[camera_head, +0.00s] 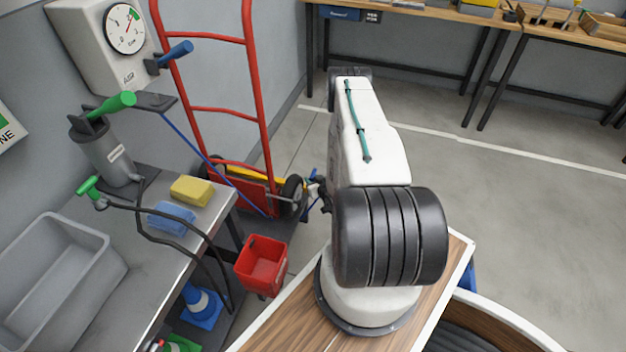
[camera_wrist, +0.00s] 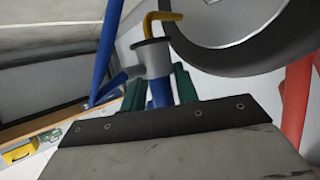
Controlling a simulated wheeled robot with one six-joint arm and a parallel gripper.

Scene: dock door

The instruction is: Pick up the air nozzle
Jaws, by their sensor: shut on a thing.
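My gripper (camera_wrist: 158,88) has its dark green fingers closed on the blue body of the air nozzle (camera_wrist: 152,60) in the wrist view. The nozzle has a grey collar with a dark rim and a bent yellow tip pointing up and to the right. In the head view my gripper (camera_head: 320,189) is mostly hidden behind my arm, low beside the red hand truck. Only a small bit of blue shows there, and I cannot tell how the nozzle meets the floor or cart.
The red hand truck (camera_head: 263,100) leans at the wall; its wheel (camera_wrist: 238,58) is close to the nozzle in the wrist view. A blue hose (camera_head: 205,160) hangs from the wall bracket. A red bin (camera_head: 261,265) hangs on the grey bench at left. Open floor (camera_head: 520,210) lies right.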

